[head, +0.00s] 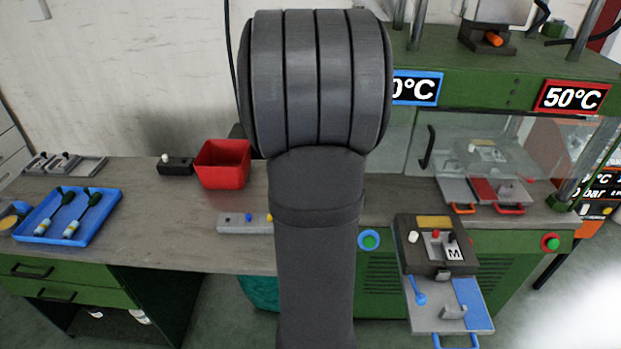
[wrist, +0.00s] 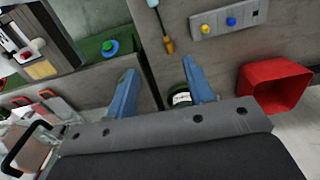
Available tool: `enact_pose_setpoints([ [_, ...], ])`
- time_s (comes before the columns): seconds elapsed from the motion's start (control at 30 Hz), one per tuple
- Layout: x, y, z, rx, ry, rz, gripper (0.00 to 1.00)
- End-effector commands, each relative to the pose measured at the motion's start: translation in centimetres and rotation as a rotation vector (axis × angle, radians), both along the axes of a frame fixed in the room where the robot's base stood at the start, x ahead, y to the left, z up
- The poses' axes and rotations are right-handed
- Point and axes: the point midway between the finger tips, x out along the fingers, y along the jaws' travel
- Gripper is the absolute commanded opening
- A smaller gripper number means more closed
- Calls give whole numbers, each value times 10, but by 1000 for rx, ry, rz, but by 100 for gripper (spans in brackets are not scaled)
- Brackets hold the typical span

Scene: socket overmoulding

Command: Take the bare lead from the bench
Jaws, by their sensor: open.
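In the wrist view, a thin lead-like piece (wrist: 161,25) with a pale upper part and an orange-brown end lies on the grey bench, beyond my fingertips. I cannot tell for sure that it is the bare lead. My gripper (wrist: 159,68) is open, its two blue fingers apart, with the lead-like piece apart from them. A dark green round thing with a white mark (wrist: 180,97) shows partly beside the right finger. In the head view my arm hides the gripper and this part of the bench.
A red bin (head: 222,164) and a grey button box (head: 240,223) stand on the bench (head: 150,240). A blue tray (head: 97,232) holds two dark-handled pieces at the left. The green machine (head: 510,240) with a pulled-out mould drawer (head: 435,318) is at the right.

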Motion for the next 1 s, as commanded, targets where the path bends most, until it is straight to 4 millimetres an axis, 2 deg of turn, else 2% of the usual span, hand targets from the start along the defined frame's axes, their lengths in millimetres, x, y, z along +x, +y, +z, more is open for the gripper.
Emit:
enact_pose_setpoints([
  [0.27,-4,0,-5,0,2,6,48],
  [0.5,-43,-2,-51,0,4,78,48],
  [0.6,-54,-3,-65,0,3,98,48],
  [0.77,-57,-3,-88,0,4,104,48],
  [1.0,-57,-3,-141,0,6,103,48],
])
